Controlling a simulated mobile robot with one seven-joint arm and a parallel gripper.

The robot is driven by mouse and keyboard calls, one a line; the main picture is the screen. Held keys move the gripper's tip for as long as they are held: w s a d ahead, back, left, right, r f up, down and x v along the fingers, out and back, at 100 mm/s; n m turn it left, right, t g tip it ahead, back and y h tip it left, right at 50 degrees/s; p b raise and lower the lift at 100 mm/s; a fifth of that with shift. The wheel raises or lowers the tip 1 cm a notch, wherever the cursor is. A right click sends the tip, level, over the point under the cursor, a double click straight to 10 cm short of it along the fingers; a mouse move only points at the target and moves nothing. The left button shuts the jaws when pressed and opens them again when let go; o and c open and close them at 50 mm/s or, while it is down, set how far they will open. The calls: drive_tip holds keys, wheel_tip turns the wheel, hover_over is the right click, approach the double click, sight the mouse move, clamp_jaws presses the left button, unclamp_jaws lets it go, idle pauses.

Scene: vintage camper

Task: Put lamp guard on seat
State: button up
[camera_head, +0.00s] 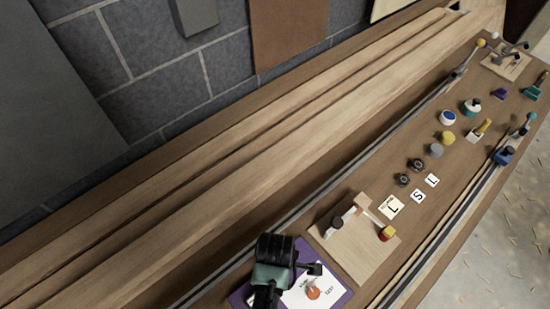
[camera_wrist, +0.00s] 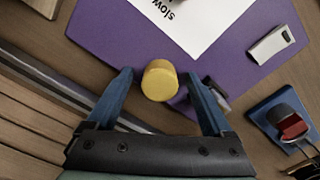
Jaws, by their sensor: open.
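My gripper (camera_wrist: 163,88) is open, with its two blue fingers spread in the wrist view. A short yellow cylinder (camera_wrist: 160,80) shows between the fingers, with a gap on each side. I cannot tell its distance or whether it is the lamp guard. Beyond it is a purple board (camera_wrist: 100,28) with a white sheet (camera_wrist: 205,18) marked "slow". In the head view my gripper hangs over this purple board (camera_head: 239,299) at the bottom, and an orange knob (camera_head: 312,292) shows on the sheet. No part is clearly identifiable as the seat.
A wooden board (camera_head: 345,253) with a white lever and a red-and-yellow piece (camera_head: 387,233) is beside the purple board. Letter cards (camera_head: 391,205) and several knobs stand farther along the brown top. A blue block (camera_wrist: 282,112) and a silver piece (camera_wrist: 269,45) are at right in the wrist view.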

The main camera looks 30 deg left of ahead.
wheel_tip(320, 180, up, 12)
drive_tip(key=w+a+r+m+t+y, duration=0.15)
drive_tip(key=w+r+m+t, duration=0.65)
drive_tip(key=w+r, duration=0.95)
drive_tip(key=w+d+r+m+t, duration=0.2)
drive_tip(key=w+r+t, duration=0.15)
drive_tip(key=r, duration=0.45)
drive_tip(key=w+d+r+m+t, duration=0.15)
drive_tip(key=r+t, duration=0.25)
drive_tip(key=r, duration=0.4)
drive_tip(key=s+d+r+m+t, duration=0.2)
drive_tip(key=s+r+m+t, duration=0.1)
drive_tip(key=r, duration=0.7)
drive_tip(key=s+d+r+m+t+h, duration=0.1)
drive_tip(key=s+d+r+m+t, duration=0.2)
drive_tip(key=r, duration=0.7)
drive_tip(key=s+d+r+m+t+h, duration=0.1)
drive_tip(key=s+r+t, duration=0.4)
drive_tip(key=r, duration=0.6)
drive_tip(key=shift+s+d+m+t+b, duration=0.4)
drive_tip(key=shift+d+m, duration=0.35)
drive_tip(key=shift+m, duration=0.5)
